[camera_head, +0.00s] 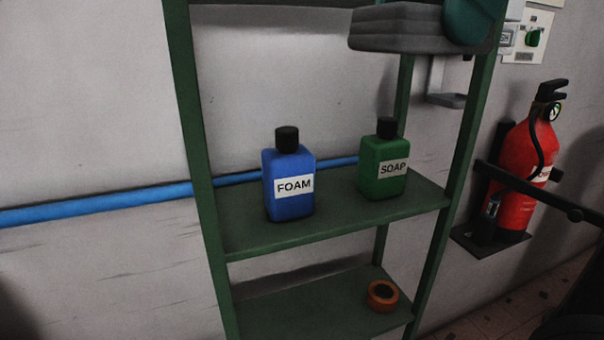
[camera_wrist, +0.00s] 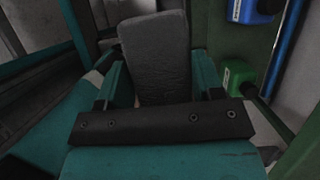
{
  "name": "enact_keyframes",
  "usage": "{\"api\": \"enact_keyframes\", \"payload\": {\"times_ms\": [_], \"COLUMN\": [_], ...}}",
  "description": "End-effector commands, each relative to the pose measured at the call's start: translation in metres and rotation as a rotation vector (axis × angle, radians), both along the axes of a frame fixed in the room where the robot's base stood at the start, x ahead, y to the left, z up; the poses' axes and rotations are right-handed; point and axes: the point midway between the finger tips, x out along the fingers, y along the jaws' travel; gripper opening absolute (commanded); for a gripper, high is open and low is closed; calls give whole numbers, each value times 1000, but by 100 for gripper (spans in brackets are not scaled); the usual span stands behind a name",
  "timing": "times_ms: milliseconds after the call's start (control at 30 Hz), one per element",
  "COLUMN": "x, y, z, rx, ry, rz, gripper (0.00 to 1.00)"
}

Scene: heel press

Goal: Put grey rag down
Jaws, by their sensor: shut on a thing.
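The grey rag (camera_head: 400,32) is a thick, folded dark-grey slab at the top right of the head view, in front of the green rack. My teal gripper (camera_head: 468,22) is at its right end, partly cut off by the frame edge. In the wrist view the rag (camera_wrist: 155,45) stands out between the two teal fingers of my gripper (camera_wrist: 158,85), which is shut on it. The rag's far end is free. I cannot tell whether its underside touches anything.
The green rack's middle shelf (camera_head: 335,222) holds a blue FOAM bottle (camera_head: 289,185) and a green SOAP bottle (camera_head: 383,168), with bare shelf around them. The lower shelf (camera_head: 300,305) holds an orange tape roll (camera_head: 382,296). A red extinguisher (camera_head: 520,175) hangs at right.

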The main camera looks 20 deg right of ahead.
Motion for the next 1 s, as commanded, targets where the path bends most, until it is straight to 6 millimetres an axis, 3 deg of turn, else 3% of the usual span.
{"api": "enact_keyframes", "payload": {"times_ms": [33,100,1000], "x": [0,1,1], "y": [0,0,0], "z": [-38,-67,-411], "rx": [-4,-9,-18], "ry": [1,0,3], "rz": [20,57,535], "gripper": [34,34,34]}}
